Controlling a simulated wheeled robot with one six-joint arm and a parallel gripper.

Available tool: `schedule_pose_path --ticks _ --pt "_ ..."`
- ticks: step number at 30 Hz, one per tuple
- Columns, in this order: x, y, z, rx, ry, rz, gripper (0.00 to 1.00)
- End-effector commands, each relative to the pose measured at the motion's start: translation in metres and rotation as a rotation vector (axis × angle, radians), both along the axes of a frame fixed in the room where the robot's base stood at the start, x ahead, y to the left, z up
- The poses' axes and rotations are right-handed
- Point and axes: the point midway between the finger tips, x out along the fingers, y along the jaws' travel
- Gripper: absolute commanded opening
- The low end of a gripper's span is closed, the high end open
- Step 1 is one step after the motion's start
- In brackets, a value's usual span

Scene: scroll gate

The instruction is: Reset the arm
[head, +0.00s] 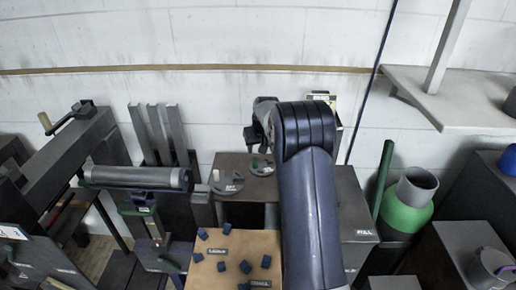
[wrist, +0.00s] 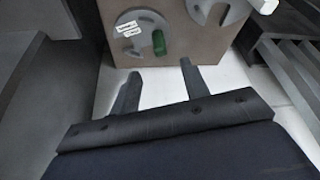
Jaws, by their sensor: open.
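My arm rises from the bottom of the head view and bends at the top, with my gripper (head: 262,138) folded beyond the bend and mostly hidden there. In the wrist view my gripper (wrist: 158,80) shows two dark fingers spread apart with nothing between them. Beyond the fingertips is a brown surface (wrist: 180,50) with a grey round piece (wrist: 135,22) that has white labels and a green part. A second grey curved piece (wrist: 222,8) is beside it.
A tan board (head: 240,243) with several small dark blue blocks lies left of my arm. A grey roller (head: 135,176) is further left. A green vessel (head: 405,205) stands at right, below a pale shelf (head: 455,95). White wall is behind.

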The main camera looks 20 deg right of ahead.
Motion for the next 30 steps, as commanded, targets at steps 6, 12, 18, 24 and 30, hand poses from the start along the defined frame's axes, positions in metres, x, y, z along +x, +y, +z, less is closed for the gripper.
schedule_pose_path --ticks 6,12,18,24,30 --pt "0.002 0.0 -0.004 0.0 0.0 0.0 0.43" --pt "0.012 0.0 -0.029 0.001 0.003 0.0 0.43" --pt "0.025 -0.001 -0.062 0.001 0.004 0.001 0.43" --pt "0.036 -0.001 -0.088 0.001 0.002 0.001 0.43" --pt "0.042 -0.002 -0.1 0.0 0.0 0.0 0.43"
